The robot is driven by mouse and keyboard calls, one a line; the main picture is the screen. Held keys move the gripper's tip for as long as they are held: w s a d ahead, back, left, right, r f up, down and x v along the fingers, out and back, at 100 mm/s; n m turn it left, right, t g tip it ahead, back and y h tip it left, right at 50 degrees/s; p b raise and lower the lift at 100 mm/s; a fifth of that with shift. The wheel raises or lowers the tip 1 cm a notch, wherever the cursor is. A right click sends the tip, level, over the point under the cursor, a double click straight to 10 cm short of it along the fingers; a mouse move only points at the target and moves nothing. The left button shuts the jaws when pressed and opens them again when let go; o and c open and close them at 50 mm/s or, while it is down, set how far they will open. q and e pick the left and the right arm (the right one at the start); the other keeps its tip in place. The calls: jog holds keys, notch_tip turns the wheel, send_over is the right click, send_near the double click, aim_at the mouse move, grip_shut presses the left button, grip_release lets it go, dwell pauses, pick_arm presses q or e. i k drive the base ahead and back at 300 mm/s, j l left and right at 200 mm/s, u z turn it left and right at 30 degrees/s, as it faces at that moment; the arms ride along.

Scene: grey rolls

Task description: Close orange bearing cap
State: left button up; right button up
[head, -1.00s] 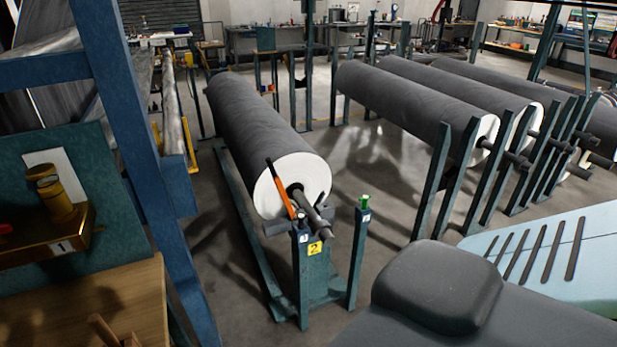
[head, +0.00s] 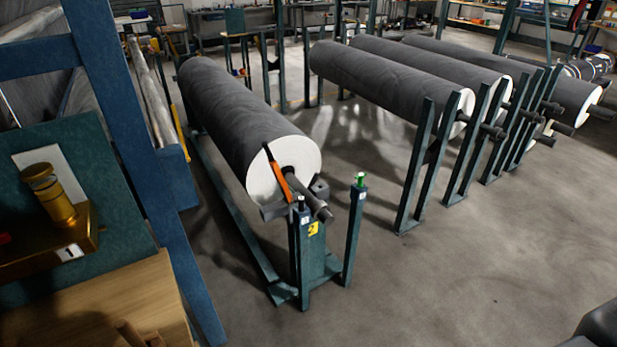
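The orange bearing cap (head: 284,185) is a narrow orange bar with a black upper end. It stands tilted up beside the roll's dark shaft (head: 311,203), at the front end of the nearest grey roll (head: 231,123). It looks raised rather than lying over the shaft. The shaft rests on a teal stand (head: 312,265) with a yellow label marked 2. The bearing under the shaft is partly hidden. Neither of my grippers is in view.
A teal post (head: 353,235) with a green top stands right of the stand. A blue frame (head: 135,150) and a wooden table (head: 110,300) with a brass fixture (head: 55,200) are at left. More rolls (head: 390,85) stand behind right.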

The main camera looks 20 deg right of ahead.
aim_at(275, 166)
jog(key=j+z, duration=0.25)
jog(key=i+j+z, duration=0.1)
jog(key=j+z, duration=0.15)
jog(key=l, duration=0.45)
jog(key=k+l, duration=0.15)
jog(key=l, duration=0.35)
jog(key=i+l+u, duration=0.1)
jog(key=l, duration=0.2)
jog(key=i+l, duration=0.15)
jog(key=i+l+u, duration=0.15)
jog(key=l, duration=0.25)
jog(key=i+l+u, duration=0.1)
jog(key=i, duration=0.5)
jog(key=i+l+u, duration=0.1)
jog(key=i, duration=0.45)
jog(key=i+j, duration=0.1)
jog(key=i, duration=0.45)
jog(key=j+u, duration=0.05)
